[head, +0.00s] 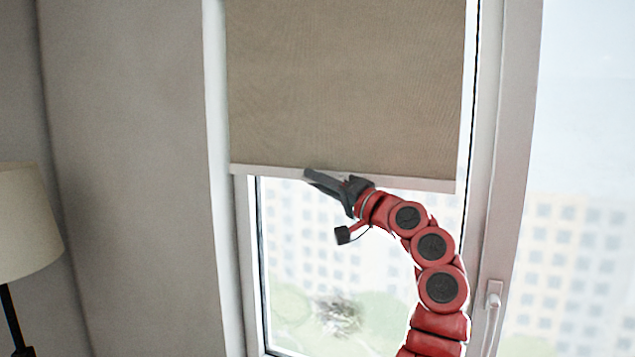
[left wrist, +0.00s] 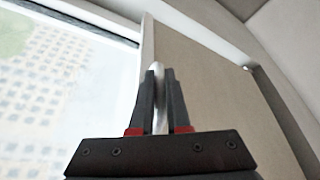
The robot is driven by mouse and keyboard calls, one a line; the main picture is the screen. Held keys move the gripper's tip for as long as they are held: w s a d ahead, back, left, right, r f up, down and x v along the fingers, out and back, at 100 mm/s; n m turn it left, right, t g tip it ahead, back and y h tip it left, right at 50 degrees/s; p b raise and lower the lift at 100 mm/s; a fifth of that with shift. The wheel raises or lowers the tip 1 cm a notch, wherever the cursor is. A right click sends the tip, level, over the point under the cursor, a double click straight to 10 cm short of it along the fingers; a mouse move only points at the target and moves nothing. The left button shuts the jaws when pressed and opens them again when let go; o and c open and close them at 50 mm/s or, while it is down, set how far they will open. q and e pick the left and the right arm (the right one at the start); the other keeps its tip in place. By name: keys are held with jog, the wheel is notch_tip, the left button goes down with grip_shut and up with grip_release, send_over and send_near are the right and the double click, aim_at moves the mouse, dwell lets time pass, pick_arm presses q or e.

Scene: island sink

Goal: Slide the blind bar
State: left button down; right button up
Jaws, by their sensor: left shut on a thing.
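The beige roller blind (head: 345,85) hangs over the upper part of the window. Its pale blind bar (head: 265,170) runs along the lower edge, slightly tilted down to the right in the head view. My left gripper (head: 308,174), at the end of the red arm, is at the bar, left of its middle. The part of the bar behind the gripper is hidden in the head view. My right gripper is not in view.
The window frame (head: 247,270) borders the glass below the blind. A window handle (head: 493,300) sticks out at the lower right. A lamp with a cream shade (head: 27,220) stands at the far left. A grey curtain or wall (head: 135,180) fills the left side.

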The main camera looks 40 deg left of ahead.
pick_arm(q)
jog(key=c, duration=0.9)
grip_release()
jog(key=shift+a, duration=0.15)
jog(key=b+v, duration=0.6)
jog(key=v, duration=1.1)
jog(key=shift+w+d+f, duration=0.15)
jog(key=shift+d+f, duration=0.05)
